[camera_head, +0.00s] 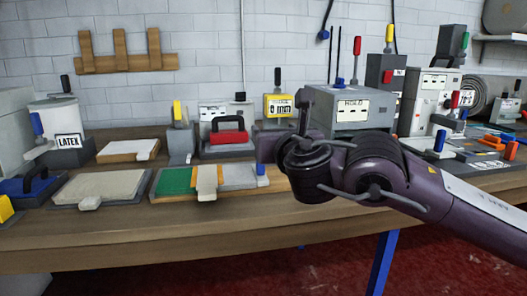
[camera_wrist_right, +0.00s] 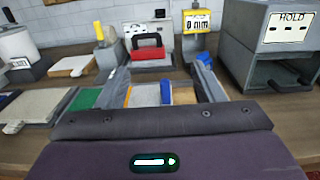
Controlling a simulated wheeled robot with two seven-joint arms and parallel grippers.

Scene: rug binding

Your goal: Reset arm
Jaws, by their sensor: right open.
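My right arm (camera_head: 375,165) comes in from the right in the head view, dark purple, its wrist above the front of the wooden bench. My right gripper (camera_wrist_right: 158,70) shows best in the wrist view. Its two grey fingers are spread apart with nothing held between them. Past the fingers lie the green and grey pad board and a grey block with a red part and a black handle (camera_wrist_right: 148,52). In the head view the fingers are mostly hidden by the wrist. My left gripper is not in view.
The wooden bench (camera_head: 120,240) holds a LATEX container (camera_head: 68,142), the green and grey pad board (camera_head: 172,181), a yellow-fronted gauge (camera_head: 278,106) and a grey HOLD box (camera_head: 352,105). Several tools crowd the right side. The bench's front strip at left is clear.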

